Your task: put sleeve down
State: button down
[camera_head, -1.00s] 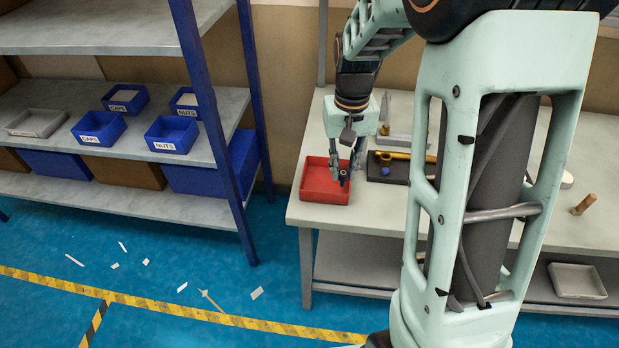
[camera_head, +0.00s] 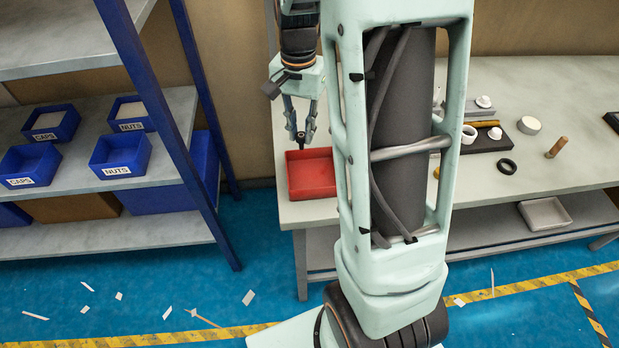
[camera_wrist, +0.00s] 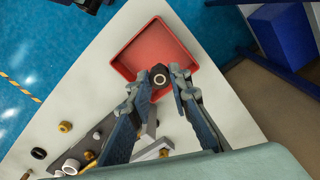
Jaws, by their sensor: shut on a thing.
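The sleeve (camera_wrist: 158,77) is a small dark ring-ended piece. My gripper (camera_wrist: 157,88) is shut on it, with the sleeve between the fingertips. In the head view my gripper (camera_head: 301,135) points down and the sleeve (camera_head: 301,137) shows at its tips. In the wrist view the sleeve lies over the near side of a red tray (camera_wrist: 155,45). In the head view the red tray (camera_head: 311,176) sits on the table's left end, just below the gripper. The tray looks empty. I cannot tell the exact height of the sleeve above it.
The table (camera_head: 500,185) holds a dark fixture block (camera_head: 488,141), a black ring (camera_head: 507,167), a wooden peg (camera_head: 558,147) and a white cap (camera_head: 529,125). A blue shelf post (camera_head: 160,125) stands to the left, beside bins of caps and nuts. My arm column hides the table's middle.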

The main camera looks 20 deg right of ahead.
jog(key=s+d+m+b, duration=0.2)
jog(key=s+d+m, duration=0.2)
jog(key=d+m, duration=0.65)
jog(key=s+d+m+b, duration=0.2)
jog(key=s+d+m, duration=0.35)
jog(key=m, duration=0.75)
jog(key=w+a+f, duration=0.4)
jog(key=a+f, duration=0.1)
jog(key=w+a+f+p, duration=0.1)
jog(key=w+a+f, duration=0.3)
jog(key=w, duration=0.1)
jog(key=shift+a+f, duration=0.35)
jog(key=shift+f, duration=0.05)
jog(key=shift+a+f, duration=0.1)
jog(key=shift+f, duration=1.55)
